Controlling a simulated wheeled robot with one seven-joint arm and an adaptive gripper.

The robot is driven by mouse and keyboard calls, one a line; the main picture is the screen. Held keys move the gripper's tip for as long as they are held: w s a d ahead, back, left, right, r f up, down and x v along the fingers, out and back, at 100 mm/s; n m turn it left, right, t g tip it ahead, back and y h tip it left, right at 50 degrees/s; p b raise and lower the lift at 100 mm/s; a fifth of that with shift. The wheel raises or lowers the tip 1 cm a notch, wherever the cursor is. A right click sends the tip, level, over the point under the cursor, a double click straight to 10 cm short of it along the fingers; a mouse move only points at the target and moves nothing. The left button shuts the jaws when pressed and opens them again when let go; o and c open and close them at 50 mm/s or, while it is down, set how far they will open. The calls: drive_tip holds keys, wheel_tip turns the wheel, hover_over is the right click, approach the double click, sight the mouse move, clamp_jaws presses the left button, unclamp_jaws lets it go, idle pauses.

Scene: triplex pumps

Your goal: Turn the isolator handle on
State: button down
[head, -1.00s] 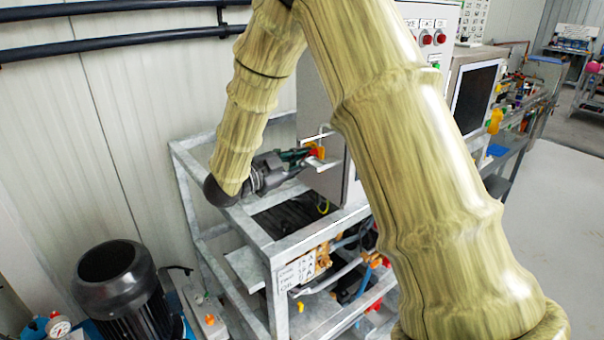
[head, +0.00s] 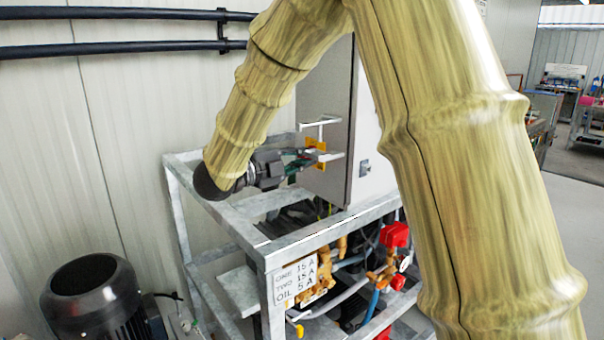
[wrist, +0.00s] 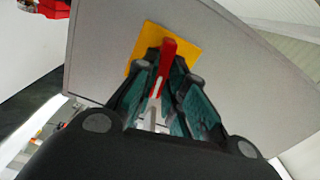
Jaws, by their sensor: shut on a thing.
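The isolator handle (wrist: 168,50) is a red lever on a square yellow plate (wrist: 150,38). The plate is on the grey side wall of a cabinet and also shows in the head view (head: 316,145). My gripper (wrist: 167,78) is shut on the red handle, with dark green fingers on both sides of it. In the head view my gripper (head: 302,160) reaches the plate from the left. The red handle cannot be made out there. The wrist view shows the lever roughly in line with the fingers; its exact turn angle is hard to tell.
The grey cabinet (head: 328,95) stands on a galvanised metal frame (head: 250,243) holding pipes and red valves (head: 396,235). A black motor (head: 92,292) is at lower left. Black pipes (head: 120,48) run along the wall. My arm hides much of the right side.

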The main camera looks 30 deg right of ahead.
drive_tip(key=shift+f+m+b, duration=0.3)
drive_tip(key=shift+m+b, duration=0.6)
drive_tip(key=shift+b, duration=0.4)
drive_tip(key=shift+s+b, duration=0.1)
drive_tip(key=shift+b, duration=0.3)
drive_tip(key=c, duration=1.5)
unclamp_jaws()
drive_tip(key=shift+r, duration=0.15)
drive_tip(key=shift+a, duration=0.1)
drive_tip(key=a, duration=0.8)
drive_tip(key=s+a, duration=0.1)
drive_tip(key=a, duration=0.2)
drive_tip(key=shift+a, duration=0.4)
